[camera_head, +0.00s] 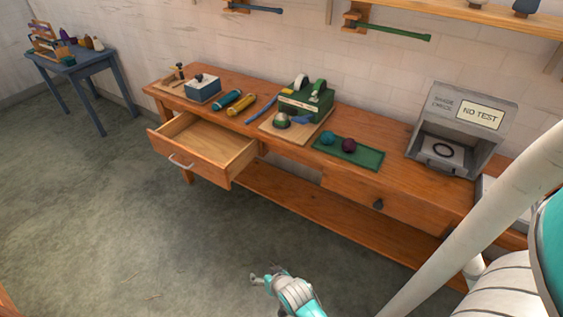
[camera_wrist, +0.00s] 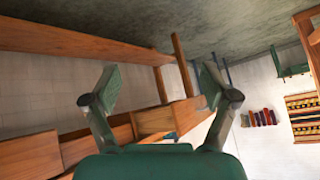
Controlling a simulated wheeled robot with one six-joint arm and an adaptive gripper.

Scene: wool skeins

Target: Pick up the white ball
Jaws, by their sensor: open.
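I cannot make out a plainly white ball in either view. On the workbench (camera_head: 237,88) in the head view, a teal ball (camera_head: 327,138) and a dark purple ball (camera_head: 348,145) rest on a green mat (camera_head: 365,157). A small round thing, partly pale and partly green (camera_head: 282,120), sits at the front of a green device (camera_head: 306,99). My gripper (camera_head: 262,279) is low over the floor in front of the bench, away from these things. In the wrist view, the two fingers of my gripper (camera_wrist: 157,85) are spread wide with nothing between them.
An open, empty-looking drawer (camera_head: 205,149) juts from the bench's left part. A grey box marked "NO TEST" (camera_head: 458,131) stands at the right. Yellow (camera_head: 241,105) and teal (camera_head: 227,100) skeins lie left of centre. A blue side table (camera_head: 84,63) is far left. The floor is clear.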

